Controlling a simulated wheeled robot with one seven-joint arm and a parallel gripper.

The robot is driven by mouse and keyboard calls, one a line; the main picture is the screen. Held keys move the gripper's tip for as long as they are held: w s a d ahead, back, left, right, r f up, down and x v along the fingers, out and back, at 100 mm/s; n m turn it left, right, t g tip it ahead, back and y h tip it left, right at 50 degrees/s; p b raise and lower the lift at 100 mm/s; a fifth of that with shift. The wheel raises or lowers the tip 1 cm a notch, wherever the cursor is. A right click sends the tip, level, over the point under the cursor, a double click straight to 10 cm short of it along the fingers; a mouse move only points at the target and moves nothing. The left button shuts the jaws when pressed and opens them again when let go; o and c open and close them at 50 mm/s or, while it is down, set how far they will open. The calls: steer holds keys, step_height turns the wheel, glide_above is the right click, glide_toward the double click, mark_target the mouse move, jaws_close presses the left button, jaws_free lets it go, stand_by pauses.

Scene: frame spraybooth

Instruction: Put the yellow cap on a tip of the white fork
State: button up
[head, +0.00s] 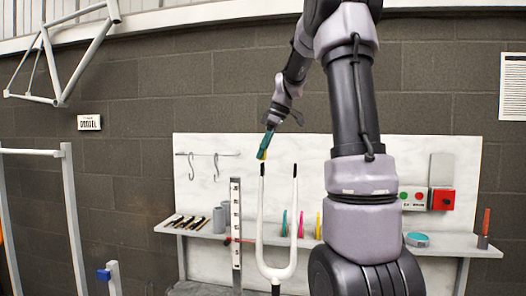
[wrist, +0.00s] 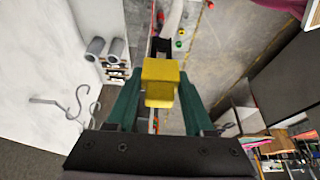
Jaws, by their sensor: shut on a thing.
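My gripper (head: 267,143) is shut on the yellow cap (head: 262,154). The wrist view shows the yellow cap (wrist: 160,82) between the two green fingers of my gripper (wrist: 160,95). The white fork (head: 261,225) stands upright with two prongs, each with a dark tip. The cap is just above the left prong's dark tip (head: 262,170), with at most a small gap in the head view. The right prong's dark tip (head: 295,171) is bare. In the wrist view the cap and fingers hide much of what lies below them.
A grey shelf (head: 440,248) behind the fork holds several coloured sticks, brushes and grey cylinders (head: 220,220). Two hooks (head: 216,167) hang on the white back panel. A marked upright post (head: 236,215) stands just left of the fork. A red box (head: 442,199) is mounted at right.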

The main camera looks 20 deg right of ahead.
steer(key=shift+f, duration=1.95)
steer(key=o, duration=1.4)
steer(key=v, duration=1.1)
steer(key=s+a+f+m+t, duration=0.1)
steer(key=s+a+f+m, duration=0.1)
steer(key=s+a+m, duration=0.2)
steer(key=s+a+f+m+t+h, duration=0.1)
steer(key=s+a+m, duration=0.3)
steer(key=s, duration=0.7)
steer(key=s+a+f+m+t, duration=0.2)
steer(key=s+a+f+m, duration=0.2)
steer(key=s+m, duration=0.3)
steer(key=shift+s+a+f+t+h, duration=0.1)
steer(key=shift+s+a+t+h, duration=0.25)
steer(key=shift+s, duration=0.2)
